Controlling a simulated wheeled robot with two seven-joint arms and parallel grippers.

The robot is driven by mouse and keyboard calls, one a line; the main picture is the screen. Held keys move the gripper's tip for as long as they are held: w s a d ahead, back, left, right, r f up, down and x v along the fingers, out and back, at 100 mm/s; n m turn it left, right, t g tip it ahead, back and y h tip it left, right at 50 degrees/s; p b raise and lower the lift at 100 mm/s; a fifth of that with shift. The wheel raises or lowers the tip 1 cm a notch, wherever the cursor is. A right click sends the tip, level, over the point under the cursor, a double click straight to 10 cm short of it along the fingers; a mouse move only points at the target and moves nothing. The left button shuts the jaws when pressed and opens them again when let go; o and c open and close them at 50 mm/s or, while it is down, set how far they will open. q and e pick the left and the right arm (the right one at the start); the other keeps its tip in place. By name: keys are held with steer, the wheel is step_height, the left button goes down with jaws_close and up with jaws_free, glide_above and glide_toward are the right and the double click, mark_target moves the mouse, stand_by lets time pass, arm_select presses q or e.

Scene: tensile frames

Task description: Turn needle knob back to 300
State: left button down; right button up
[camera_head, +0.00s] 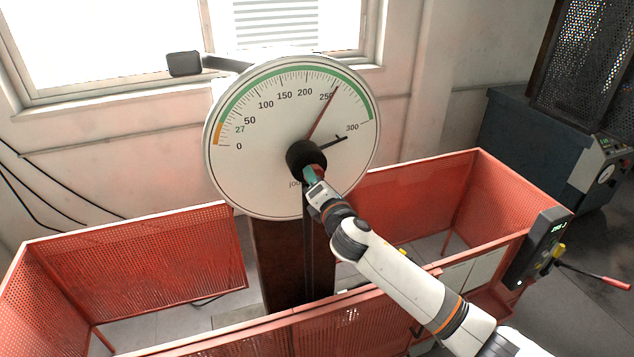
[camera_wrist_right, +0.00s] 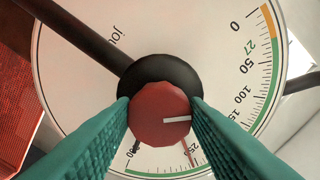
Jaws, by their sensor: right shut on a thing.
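The round white dial (camera_head: 245,170) faces me, its scale running from 0 to 300. A red needle (camera_head: 323,112) points just past 250. A short black pointer (camera_head: 334,141) lies near the 300 label. The black hub (camera_head: 300,154) stands out from the dial's middle. In the right wrist view the red knob (camera_wrist_right: 158,118) with a white mark sits in front of the black hub (camera_wrist_right: 138,75). My right gripper (camera_head: 313,174) has its teal fingers on both sides of the knob, shut on it. In the head view the gripper mostly hides the knob. My left gripper is not in view.
Red perforated guard panels (camera_head: 150,255) stand around the machine's column (camera_head: 278,250). A small display box (camera_head: 540,245) and a red-handled lever (camera_head: 605,280) are at the right. A dark cabinet (camera_head: 525,140) stands behind. A black block on an arm (camera_head: 184,64) sticks out upper left of the dial.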

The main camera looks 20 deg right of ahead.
steer(key=shift+m, duration=4.3)
steer(key=o, duration=1)
steer(key=shift+c, duration=0.2)
steer(key=s+b, duration=0.2)
steer(key=s, duration=1)
steer(key=shift+d+b, duration=0.2)
steer(key=shift+b, duration=0.15)
